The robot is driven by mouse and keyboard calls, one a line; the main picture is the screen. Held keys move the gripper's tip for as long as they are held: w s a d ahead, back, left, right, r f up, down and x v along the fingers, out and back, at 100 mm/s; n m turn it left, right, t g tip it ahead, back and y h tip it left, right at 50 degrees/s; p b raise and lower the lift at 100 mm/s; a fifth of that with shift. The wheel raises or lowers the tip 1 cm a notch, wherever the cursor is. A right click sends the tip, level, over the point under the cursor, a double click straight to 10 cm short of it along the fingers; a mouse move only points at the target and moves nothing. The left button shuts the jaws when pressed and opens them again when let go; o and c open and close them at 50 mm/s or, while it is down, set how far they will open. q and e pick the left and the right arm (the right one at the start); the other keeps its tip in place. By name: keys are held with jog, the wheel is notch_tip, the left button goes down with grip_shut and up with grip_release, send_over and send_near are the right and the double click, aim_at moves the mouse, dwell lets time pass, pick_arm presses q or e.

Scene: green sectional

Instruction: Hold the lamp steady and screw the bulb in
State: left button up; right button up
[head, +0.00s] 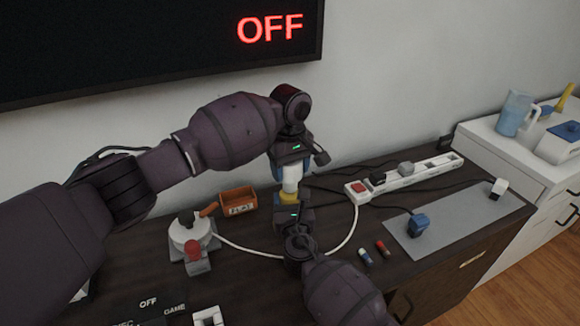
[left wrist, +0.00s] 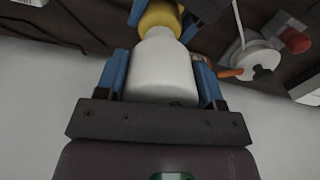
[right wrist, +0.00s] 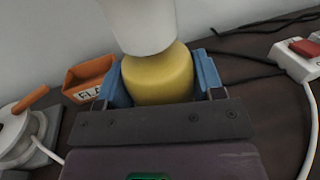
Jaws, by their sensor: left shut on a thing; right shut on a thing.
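A white bulb (head: 290,182) stands upright over a yellow lamp base (head: 289,197) near the back of the dark desk. My left gripper (head: 290,166) comes from above and is shut on the bulb, with blue fingers on both sides of it in the left wrist view (left wrist: 163,72). My right gripper (head: 290,207) is below, shut on the yellow base, which sits between its blue fingers in the right wrist view (right wrist: 158,78). The bulb's lower end meets the top of the base. The joint's inside is hidden, so I cannot tell how far it is threaded.
An orange bin (head: 238,200) and a white round device with an orange handle (head: 190,236) stand to the left. The screen (head: 150,45) behind reads OFF.

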pick_arm(q)
jog(key=shift+f, duration=0.35)
